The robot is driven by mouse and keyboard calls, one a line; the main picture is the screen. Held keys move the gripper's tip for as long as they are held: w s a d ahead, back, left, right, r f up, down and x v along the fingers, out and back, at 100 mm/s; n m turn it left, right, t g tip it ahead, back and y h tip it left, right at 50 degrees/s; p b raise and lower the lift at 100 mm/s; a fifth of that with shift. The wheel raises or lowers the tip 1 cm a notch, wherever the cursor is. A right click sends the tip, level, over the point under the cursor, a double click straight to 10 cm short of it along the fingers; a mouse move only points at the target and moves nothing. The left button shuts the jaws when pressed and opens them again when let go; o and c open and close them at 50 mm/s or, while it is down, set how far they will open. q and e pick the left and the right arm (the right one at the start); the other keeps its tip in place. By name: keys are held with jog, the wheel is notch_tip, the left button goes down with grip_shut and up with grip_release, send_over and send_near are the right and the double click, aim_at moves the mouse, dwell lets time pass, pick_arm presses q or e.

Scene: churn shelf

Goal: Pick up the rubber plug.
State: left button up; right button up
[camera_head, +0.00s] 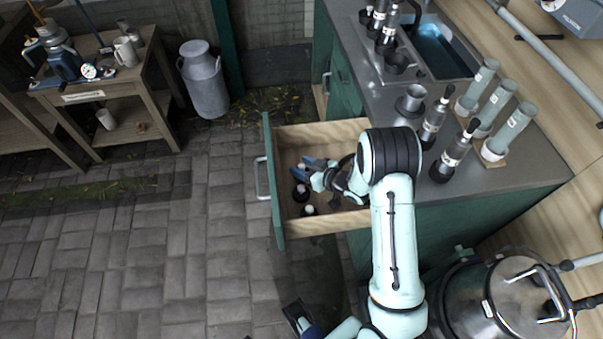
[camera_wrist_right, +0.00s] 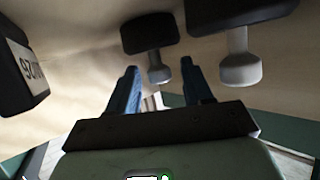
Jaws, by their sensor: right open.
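Several dark pieces with pale knobs are in the open drawer; I cannot tell for sure which one is the rubber plug. Two (camera_head: 301,193) (camera_head: 308,210) lie just below my right gripper (camera_head: 303,169) in the head view. The right gripper is inside the drawer with its blue fingers apart. In the right wrist view, a black piece with a grey knob (camera_wrist_right: 150,35) is ahead, its knob lined up between the open fingertips (camera_wrist_right: 158,66); contact is unclear. A second such piece (camera_wrist_right: 241,70) is to the right. Part of my left gripper (camera_head: 298,315) shows at the bottom edge.
The wooden drawer (camera_head: 325,224) has a green front (camera_head: 271,180). A black labelled block (camera_wrist_right: 20,70) is at the left of the right wrist view. The grey countertop (camera_head: 440,190) with bottles and tubes stands beside the arm. A milk can (camera_head: 205,80) is on the paving.

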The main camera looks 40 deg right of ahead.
jog(key=shift+w+a+f, duration=0.1)
jog(key=shift+w+f, duration=0.05)
jog(key=shift+w, duration=0.3)
jog(key=shift+c, duration=0.3)
grip_shut()
